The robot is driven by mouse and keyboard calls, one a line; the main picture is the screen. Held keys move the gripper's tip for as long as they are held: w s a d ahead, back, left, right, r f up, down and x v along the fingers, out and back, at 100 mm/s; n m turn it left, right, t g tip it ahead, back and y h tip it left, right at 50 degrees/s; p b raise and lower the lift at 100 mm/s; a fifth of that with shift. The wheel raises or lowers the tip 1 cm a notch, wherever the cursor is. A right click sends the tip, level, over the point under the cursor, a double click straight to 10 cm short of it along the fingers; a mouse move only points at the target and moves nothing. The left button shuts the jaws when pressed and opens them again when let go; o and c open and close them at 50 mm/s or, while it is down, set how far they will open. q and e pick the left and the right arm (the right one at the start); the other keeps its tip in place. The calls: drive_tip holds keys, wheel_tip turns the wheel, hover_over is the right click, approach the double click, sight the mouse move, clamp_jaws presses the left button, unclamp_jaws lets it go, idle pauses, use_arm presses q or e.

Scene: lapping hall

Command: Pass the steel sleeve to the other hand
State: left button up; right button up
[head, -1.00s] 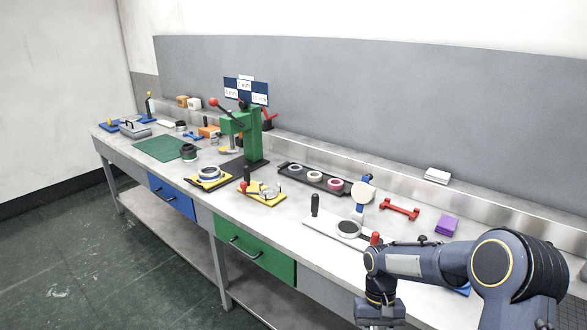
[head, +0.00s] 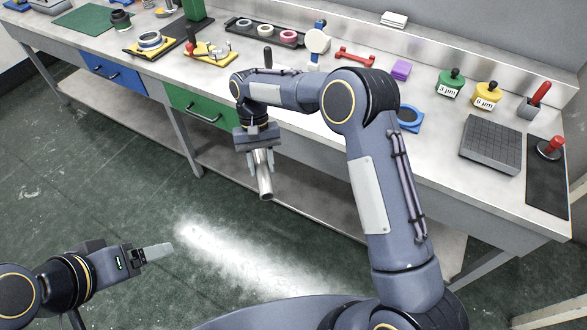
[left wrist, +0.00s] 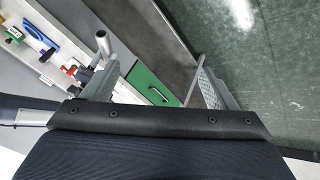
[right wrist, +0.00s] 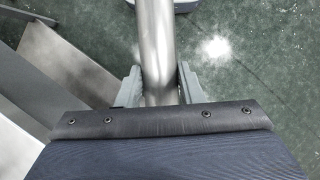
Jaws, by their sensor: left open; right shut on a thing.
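The steel sleeve (head: 264,181) is a smooth grey metal tube. My right gripper (head: 262,168) is shut on it in front of the bench, over the floor, and it hangs tilted below the jaws. In the right wrist view the sleeve (right wrist: 156,45) lies between both fingers (right wrist: 160,82) and runs out past the top edge. My left gripper (head: 160,252) is open and empty at the lower left, apart from the sleeve. In the left wrist view its fingers (left wrist: 157,82) are spread wide, and the sleeve's round end (left wrist: 101,36) shows beyond the left finger.
The bench's green drawer (head: 201,112) and blue drawer (head: 113,74) are behind the grippers. On the bench are a red handle-like part (head: 355,56), a purple block (head: 401,69) and a grey grooved plate (head: 491,144). The floor (head: 130,190) between the grippers is clear.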

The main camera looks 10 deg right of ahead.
use_arm(q)
drive_tip(key=shift+w+f, duration=0.1)
drive_tip(key=c, duration=0.5)
drive_tip(key=shift+o, duration=0.2)
drive_tip(key=m+t+y, duration=0.3)
drive_tip(key=y, duration=0.5)
hover_over(262, 171)
drive_tip(key=s+a, duration=0.3)
drive_tip(key=s, duration=0.3)
wheel_tip(262, 171, down, 9)
drive_tip(key=x, duration=0.7)
drive_tip(key=shift+w, duration=0.45)
use_arm(e)
drive_tip(key=w+a+r, duration=0.1)
drive_tip(key=w+a, duration=0.1)
drive_tip(key=a, duration=0.4)
drive_tip(key=shift+a+r, duration=0.25)
drive_tip(key=shift+a, duration=0.05)
